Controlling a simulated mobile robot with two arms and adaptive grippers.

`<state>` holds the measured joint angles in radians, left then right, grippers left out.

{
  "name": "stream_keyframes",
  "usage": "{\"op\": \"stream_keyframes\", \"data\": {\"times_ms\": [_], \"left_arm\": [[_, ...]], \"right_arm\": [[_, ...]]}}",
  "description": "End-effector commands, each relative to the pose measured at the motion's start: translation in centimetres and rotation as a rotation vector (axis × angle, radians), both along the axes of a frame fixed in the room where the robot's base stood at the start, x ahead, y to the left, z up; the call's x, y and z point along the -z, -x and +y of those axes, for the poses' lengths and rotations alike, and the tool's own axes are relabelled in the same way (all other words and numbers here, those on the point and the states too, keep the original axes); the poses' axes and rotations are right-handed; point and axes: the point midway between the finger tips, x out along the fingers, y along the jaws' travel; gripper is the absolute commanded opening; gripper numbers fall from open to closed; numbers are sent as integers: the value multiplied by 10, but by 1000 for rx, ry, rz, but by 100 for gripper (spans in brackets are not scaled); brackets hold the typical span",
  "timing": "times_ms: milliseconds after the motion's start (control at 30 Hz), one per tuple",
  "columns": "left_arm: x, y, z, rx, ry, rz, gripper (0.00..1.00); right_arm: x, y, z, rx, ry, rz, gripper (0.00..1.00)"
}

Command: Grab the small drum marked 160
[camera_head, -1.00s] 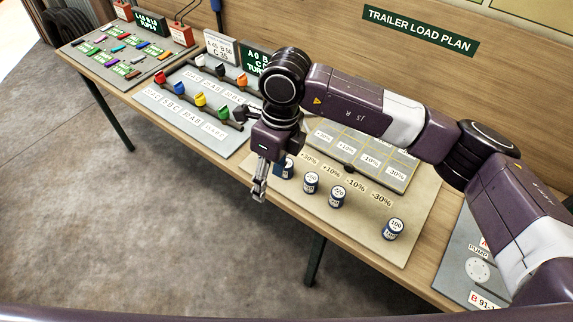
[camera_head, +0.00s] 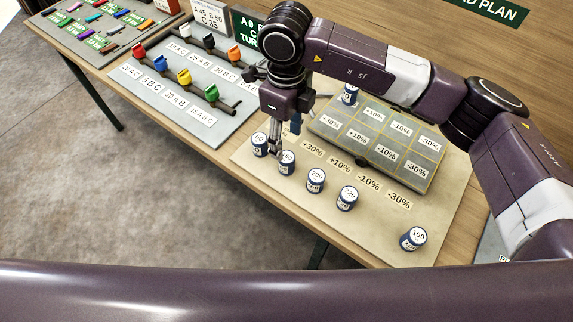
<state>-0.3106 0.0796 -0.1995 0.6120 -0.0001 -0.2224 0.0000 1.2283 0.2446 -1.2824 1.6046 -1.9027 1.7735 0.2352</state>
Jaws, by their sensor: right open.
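Several small blue-and-white drums stand in a slanting row on the beige board. The drum marked 160 (camera_head: 288,164) seems to be the one just right of my right gripper's fingers; its label reads "60", with its left edge partly covered. My right gripper (camera_head: 276,152) points down, open, its fingers overlapping that drum's left edge in the view. Whether they touch it I cannot tell. Another drum (camera_head: 260,147), whose visible digits also read "60", stands just left of the fingers. My left gripper is not in view.
Drums marked 200 (camera_head: 316,181), 220 (camera_head: 347,199) and 100 (camera_head: 414,239) stand further right. A grid plate (camera_head: 375,142) with percent labels lies behind, with a drum (camera_head: 350,96) at its far left corner. A valve panel (camera_head: 190,105) is to the left.

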Motion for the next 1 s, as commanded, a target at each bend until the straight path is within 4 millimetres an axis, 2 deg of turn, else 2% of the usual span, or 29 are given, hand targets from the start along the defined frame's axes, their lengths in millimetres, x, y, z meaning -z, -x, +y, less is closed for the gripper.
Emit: {"op": "stream_keyframes", "data": {"times_ms": [33,200,467,700,833,1000], "left_arm": [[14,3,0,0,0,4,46],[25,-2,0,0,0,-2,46],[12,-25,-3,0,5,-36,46],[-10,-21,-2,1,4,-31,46],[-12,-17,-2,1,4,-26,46],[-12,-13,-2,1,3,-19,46]], "right_arm": [[14,0,0,0,0,0,50],[26,0,0,0,0,0,50],[48,1,0,1,1,3,50],[78,6,1,1,1,5,50],[96,4,1,1,0,2,50],[102,4,1,0,-1,-1,50]]}}
